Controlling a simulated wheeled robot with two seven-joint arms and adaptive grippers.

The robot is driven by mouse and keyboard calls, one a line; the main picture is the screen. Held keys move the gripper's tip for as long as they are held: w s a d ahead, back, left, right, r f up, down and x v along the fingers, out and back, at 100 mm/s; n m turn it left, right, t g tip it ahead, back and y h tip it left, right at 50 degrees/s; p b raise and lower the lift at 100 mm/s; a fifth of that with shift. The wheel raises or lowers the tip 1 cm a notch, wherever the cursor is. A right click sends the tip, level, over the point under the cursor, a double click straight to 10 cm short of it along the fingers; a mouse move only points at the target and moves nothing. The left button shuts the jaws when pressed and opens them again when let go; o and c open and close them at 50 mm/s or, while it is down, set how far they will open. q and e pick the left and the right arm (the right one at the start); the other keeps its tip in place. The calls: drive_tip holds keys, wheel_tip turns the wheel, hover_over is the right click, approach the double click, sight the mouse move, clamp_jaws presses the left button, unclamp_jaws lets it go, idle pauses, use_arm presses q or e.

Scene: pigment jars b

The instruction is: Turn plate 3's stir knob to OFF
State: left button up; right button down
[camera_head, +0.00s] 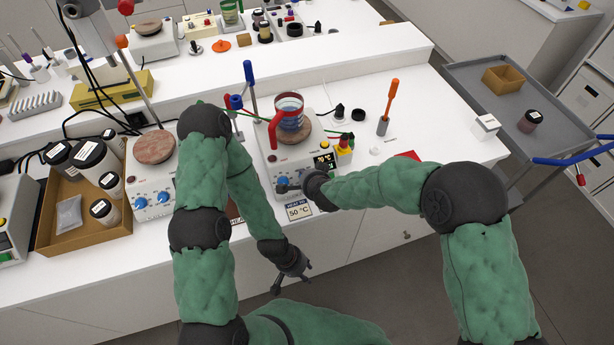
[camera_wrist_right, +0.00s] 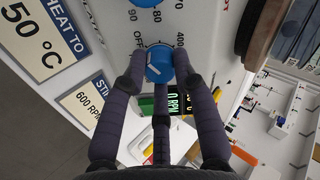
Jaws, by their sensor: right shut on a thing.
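In the right wrist view my right gripper (camera_wrist_right: 157,68) is shut on the lower blue stir knob (camera_wrist_right: 160,62), fingers on both sides. OFF and 400 are printed around this knob; a white pointer mark shows on its face. A green display (camera_wrist_right: 173,103) beside it seems to read 0 RPM. The plate's number is not readable. My left gripper (camera_head: 292,277) hangs open and empty in front of the bench.
A second hot plate (camera_head: 154,150) and a cardboard box (camera_head: 92,237) of jars stand to the left. An orange-handled screwdriver (camera_head: 389,106) stands right.

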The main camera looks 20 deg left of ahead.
drive_tip(key=c, duration=1)
unclamp_jaws()
drive_tip(key=shift+s, duration=0.1)
drive_tip(key=v, duration=1.1)
drive_tip(key=shift+s+d+r, duration=0.1)
drive_tip(key=shift+s+r, duration=0.15)
drive_tip(key=shift+r, duration=0.1)
